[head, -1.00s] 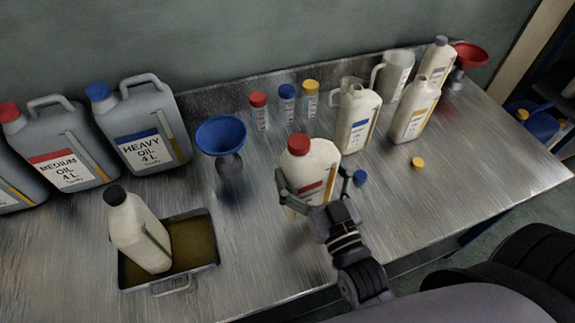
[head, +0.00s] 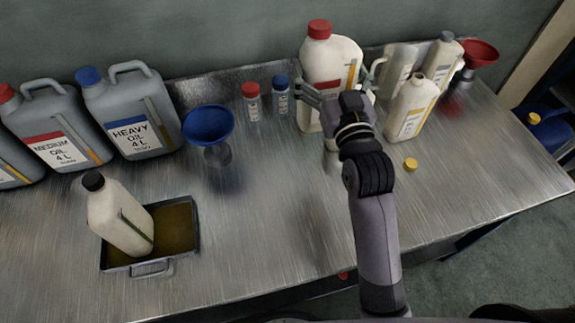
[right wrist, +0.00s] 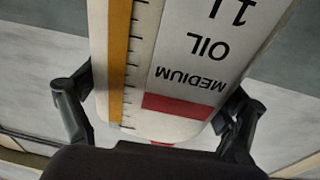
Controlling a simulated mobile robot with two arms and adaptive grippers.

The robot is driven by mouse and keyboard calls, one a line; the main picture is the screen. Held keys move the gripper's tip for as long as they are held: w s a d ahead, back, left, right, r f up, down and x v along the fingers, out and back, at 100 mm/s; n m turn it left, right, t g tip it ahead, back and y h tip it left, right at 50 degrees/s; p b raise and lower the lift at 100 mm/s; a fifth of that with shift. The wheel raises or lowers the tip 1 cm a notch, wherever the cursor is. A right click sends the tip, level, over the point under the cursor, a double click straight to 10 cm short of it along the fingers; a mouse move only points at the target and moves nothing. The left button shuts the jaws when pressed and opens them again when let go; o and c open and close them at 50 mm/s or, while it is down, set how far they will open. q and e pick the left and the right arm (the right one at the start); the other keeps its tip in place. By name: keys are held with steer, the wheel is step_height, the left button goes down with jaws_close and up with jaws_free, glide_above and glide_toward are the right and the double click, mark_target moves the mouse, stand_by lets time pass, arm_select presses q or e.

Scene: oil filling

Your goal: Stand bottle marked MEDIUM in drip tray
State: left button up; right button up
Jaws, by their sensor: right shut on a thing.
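The MEDIUM bottle (head: 318,72), cream with a red cap, is held upright by my right gripper (head: 343,92) near the back of the bench. In the right wrist view the bottle (right wrist: 180,65) shows its MEDIUM OIL 1L label, red band and yellow gauge strip between the fingers. I cannot tell how far its base is above the bench. The drip tray (head: 194,240) lies at the front left. My left gripper is out of view.
A blue funnel (head: 208,126) stands behind the tray's right side. Large grey cans (head: 130,115) line the back left. Small capped vials (head: 251,103), a bottle with yellow markings (head: 410,108) and a red funnel (head: 480,55) stand farther right. The bench's middle front is clear.

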step_height(320, 180, down, 19)
steer(key=shift+f, duration=0.15)
stand_by(0.5)
steer(key=shift+w+f, duration=0.1)
steer(key=o, duration=1.7)
steer(key=shift+f, duration=0.2)
